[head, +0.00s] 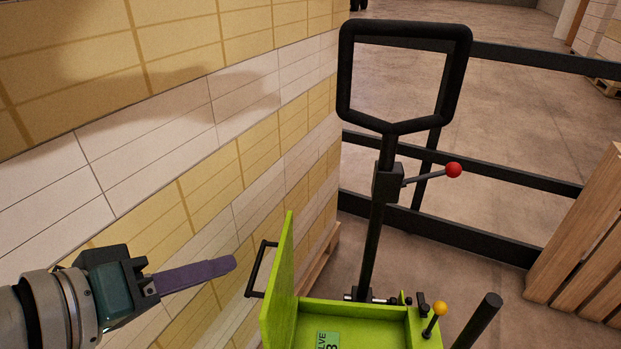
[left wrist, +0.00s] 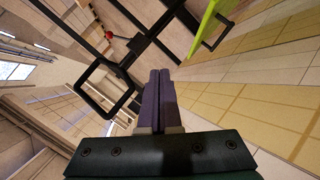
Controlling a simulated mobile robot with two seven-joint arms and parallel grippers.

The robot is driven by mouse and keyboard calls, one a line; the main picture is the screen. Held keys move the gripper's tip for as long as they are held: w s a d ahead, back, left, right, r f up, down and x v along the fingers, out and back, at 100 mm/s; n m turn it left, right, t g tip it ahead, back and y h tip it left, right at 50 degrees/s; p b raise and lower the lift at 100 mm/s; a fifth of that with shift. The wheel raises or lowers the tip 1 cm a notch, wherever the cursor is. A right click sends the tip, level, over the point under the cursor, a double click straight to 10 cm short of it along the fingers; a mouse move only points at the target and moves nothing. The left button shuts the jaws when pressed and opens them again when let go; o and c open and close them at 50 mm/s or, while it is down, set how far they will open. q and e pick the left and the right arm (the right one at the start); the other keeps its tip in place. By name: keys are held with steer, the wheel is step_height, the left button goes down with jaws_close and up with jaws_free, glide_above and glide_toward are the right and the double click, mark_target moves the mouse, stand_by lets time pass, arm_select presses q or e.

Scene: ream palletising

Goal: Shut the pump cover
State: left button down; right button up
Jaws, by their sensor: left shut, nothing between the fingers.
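The pump cover (head: 281,287) is a lime-green panel with a black bar handle (head: 260,268) on its left side. It stands open, nearly upright, at the left edge of the lime-green pump housing (head: 352,313). The cover also shows at the top of the left wrist view (left wrist: 207,27), with its handle (left wrist: 218,38). My left gripper (head: 233,263) has purple fingers, shut and empty. Its tips are just left of the handle and apart from it in the head view. The fingers also show in the left wrist view (left wrist: 159,73). My right gripper is in neither view.
A stack of ream boxes (head: 180,130) forms a wall close on the left. A black handle frame (head: 388,125) with a red-knobbed lever (head: 453,170) rises behind the housing. A yellow-knobbed lever (head: 439,309) stands at its right. A wooden crate (head: 590,250) is at far right.

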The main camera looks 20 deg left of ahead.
arm_select(q)
steer(key=w+a+f+n+t+y+b, duration=0.15)
steer(key=a+f+n+t+b, duration=0.35)
steer(key=f+b, duration=0.55)
steer(key=w+a+f+n+t+y+b, duration=0.1)
steer(key=a+f+n+y+b, duration=0.15)
steer(key=a+f+b, duration=0.6)
steer(key=w+d+f+b, duration=0.2)
steer(key=w+d+b, duration=0.3)
steer(key=w, duration=0.6)
steer(key=shift+n, duration=0.45)
steer(key=shift+d+r, duration=0.1)
